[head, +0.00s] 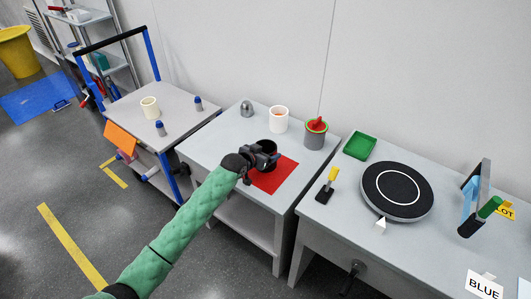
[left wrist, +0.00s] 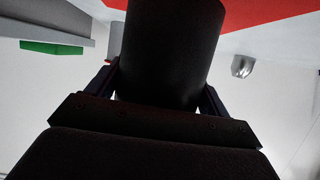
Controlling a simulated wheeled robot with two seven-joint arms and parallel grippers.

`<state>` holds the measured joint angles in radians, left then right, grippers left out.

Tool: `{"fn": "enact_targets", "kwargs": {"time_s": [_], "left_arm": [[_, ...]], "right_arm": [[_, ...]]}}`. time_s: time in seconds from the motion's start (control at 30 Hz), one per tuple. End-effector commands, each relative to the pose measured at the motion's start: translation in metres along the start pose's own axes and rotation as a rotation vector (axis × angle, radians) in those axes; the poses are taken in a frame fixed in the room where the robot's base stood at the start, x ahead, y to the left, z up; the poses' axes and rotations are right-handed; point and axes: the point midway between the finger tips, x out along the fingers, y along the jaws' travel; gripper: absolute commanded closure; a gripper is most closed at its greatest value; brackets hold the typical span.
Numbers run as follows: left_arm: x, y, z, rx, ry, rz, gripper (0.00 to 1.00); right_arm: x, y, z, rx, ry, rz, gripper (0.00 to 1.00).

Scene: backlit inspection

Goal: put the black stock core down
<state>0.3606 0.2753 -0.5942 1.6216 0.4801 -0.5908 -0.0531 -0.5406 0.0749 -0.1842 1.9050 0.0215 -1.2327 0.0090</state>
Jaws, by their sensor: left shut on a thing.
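The black stock core (head: 268,147) is a dark cylinder at the red mat (head: 275,178) on the middle table (head: 215,152). My left gripper (head: 264,156) is shut on the core and partly covers it in the head view. In the left wrist view the core (left wrist: 172,50) stands large between the fingers (left wrist: 160,95), with the red mat (left wrist: 220,12) behind it. I cannot tell whether the core's base touches the mat. My right gripper is not in view.
Behind the core stand a white cup (head: 279,120), a grey pot with red and green on top (head: 315,134) and a small silver dome (head: 247,109). The right table holds a round black turntable (head: 397,190) and a green tray (head: 360,146). A cart (head: 180,121) stands left.

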Motion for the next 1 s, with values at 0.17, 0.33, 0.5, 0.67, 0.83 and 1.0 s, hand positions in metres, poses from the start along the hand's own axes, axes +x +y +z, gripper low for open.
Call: {"fn": "enact_targets", "kwargs": {"time_s": [0.17,0.33,0.5,0.67,0.83,1.0], "left_arm": [[0.004,0.000,0.009,0.000,0.001,0.000,0.47],[0.004,0.000,0.010,0.001,0.002,0.000,0.47],[0.005,0.000,0.011,0.001,0.001,0.000,0.47],[0.005,0.000,0.013,0.001,0.001,0.000,0.12],[0.005,0.000,0.013,0.001,0.001,0.000,0.00],[0.005,0.000,0.012,0.001,0.001,0.000,0.00]], "right_arm": [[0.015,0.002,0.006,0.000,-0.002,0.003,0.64],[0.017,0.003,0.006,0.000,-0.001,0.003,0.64],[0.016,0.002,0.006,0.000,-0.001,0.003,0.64],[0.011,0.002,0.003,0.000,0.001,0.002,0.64],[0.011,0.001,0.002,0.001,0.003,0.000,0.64],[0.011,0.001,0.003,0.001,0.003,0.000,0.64]]}}
